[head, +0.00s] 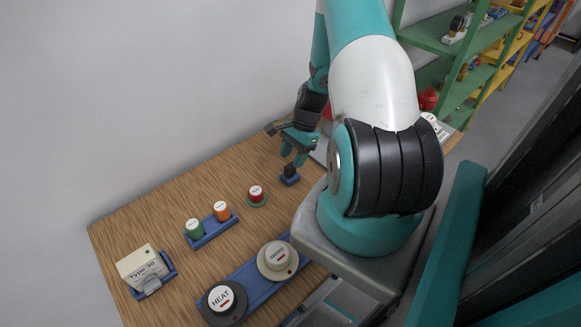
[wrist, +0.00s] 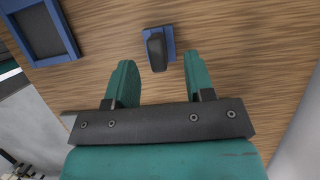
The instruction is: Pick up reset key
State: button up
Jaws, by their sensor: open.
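The small dark upright piece on a blue base, which looks like the reset key (head: 290,171), stands on the wooden table below my gripper. In the wrist view the dark key (wrist: 156,50) stands in its blue holder (wrist: 171,45), ahead of the fingertips and roughly between their lines. My gripper (head: 294,156) is open and points down, and its two teal fingers (wrist: 158,72) are apart with nothing between them. The fingers do not appear to touch the key. Its lower part is hidden in the holder.
A blue-framed dark tray (wrist: 43,30) lies left in the wrist view. On the table (head: 165,207) stand a red-topped knob (head: 256,195), green (head: 194,229) and orange (head: 221,211) cylinders, a HEAT dial (head: 223,300), a grey dial (head: 277,259) and a white box (head: 142,264). Green shelves (head: 470,45) stand behind.

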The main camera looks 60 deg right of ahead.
aim_at(291, 164)
jog(key=shift+p+x, duration=0.7)
jog(key=shift+x, duration=1.2)
jog(key=shift+s, duration=0.15)
jog(key=shift+c, duration=0.5)
grip_shut()
jog(key=shift+r, duration=0.1)
